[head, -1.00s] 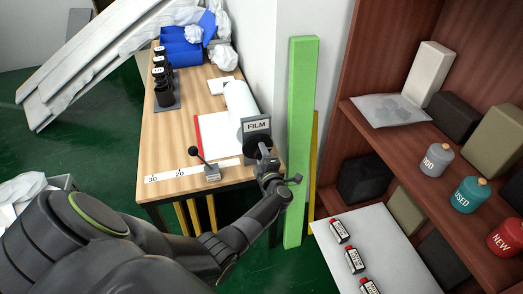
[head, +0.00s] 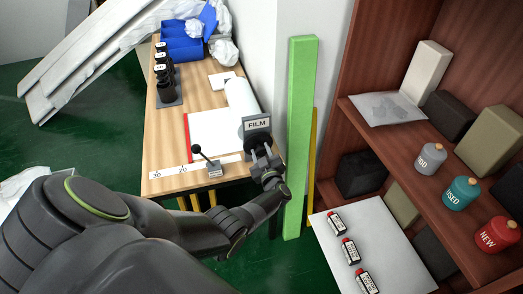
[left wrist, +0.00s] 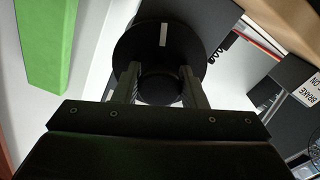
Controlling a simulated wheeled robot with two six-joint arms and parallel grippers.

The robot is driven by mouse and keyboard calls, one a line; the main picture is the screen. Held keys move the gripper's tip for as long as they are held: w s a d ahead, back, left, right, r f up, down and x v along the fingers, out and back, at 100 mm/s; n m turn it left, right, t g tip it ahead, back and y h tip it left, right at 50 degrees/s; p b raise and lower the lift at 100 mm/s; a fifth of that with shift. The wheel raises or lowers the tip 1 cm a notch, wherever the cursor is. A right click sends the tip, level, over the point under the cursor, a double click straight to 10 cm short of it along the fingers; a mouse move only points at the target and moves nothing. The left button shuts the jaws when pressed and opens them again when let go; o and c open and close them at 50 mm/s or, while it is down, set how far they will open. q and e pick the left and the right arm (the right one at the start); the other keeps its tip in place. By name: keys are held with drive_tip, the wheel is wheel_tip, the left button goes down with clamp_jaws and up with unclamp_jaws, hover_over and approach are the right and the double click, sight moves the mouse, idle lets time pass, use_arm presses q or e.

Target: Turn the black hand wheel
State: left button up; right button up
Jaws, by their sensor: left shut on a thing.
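The black hand wheel (left wrist: 160,52) is a dark round disc with a white mark on it, in the upper middle of the left wrist view. A dark round knob shows below its centre, between my fingers. My left gripper (left wrist: 160,85) is shut on that part of the wheel. In the head view my left gripper (head: 264,160) is at the table's right corner, just below the FILM label (head: 257,125). It hides most of the wheel there. My right gripper is in neither view.
A green post (head: 300,140) stands close right of my left gripper. A small black-knobbed lever (head: 205,160) and a white film roll (head: 242,98) are on the wooden table (head: 198,92). A brown shelf (head: 400,140) with canisters fills the right.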

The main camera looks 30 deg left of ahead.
use_arm(q)
drive_tip(key=m, duration=0.3)
drive_tip(key=shift+m+p, duration=0.3)
drive_tip(key=shift+p, duration=0.1)
drive_tip(key=shift+s+f+m+p, duration=0.15)
drive_tip(key=shift+m+p, duration=0.15)
drive_tip(key=shift+m, duration=1.4)
drive_tip(key=o, duration=1)
drive_tip(key=shift+c, duration=0.2)
